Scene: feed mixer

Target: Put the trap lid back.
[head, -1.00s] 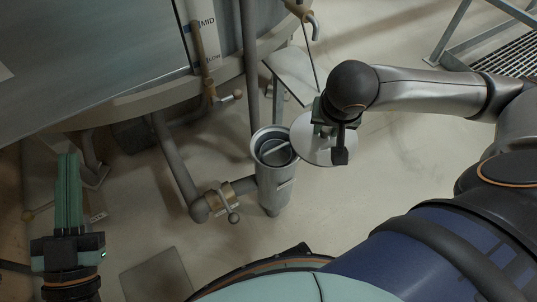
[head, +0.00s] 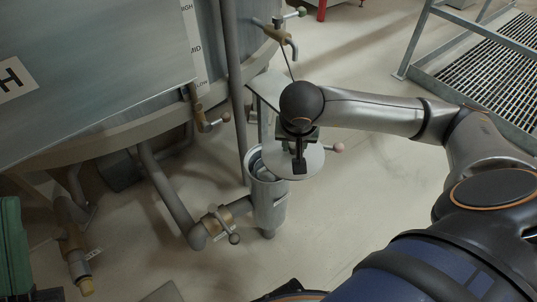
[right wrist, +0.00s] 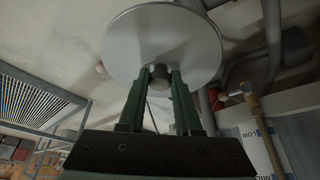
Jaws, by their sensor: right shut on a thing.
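The trap is a grey upright cylinder (head: 269,207) on the floor, its open mouth partly showing at the upper left. The trap lid is a pale round disc (head: 312,162) over the right part of the mouth, off centre to the right. I cannot tell whether it touches the rim. My right gripper (head: 298,158) is above the lid. In the right wrist view its two green fingers (right wrist: 160,80) are shut on the knob of the lid (right wrist: 165,35). Of my left gripper only a green part (head: 12,245) shows at the left edge; its fingertips cannot be made out.
A pipe with a brass-coloured valve (head: 218,222) joins the trap from the left. The big mixer tank (head: 100,70) fills the upper left. A flat plate on a post (head: 268,90) stands behind the trap. A pink ball (head: 338,147) shows by the lid.

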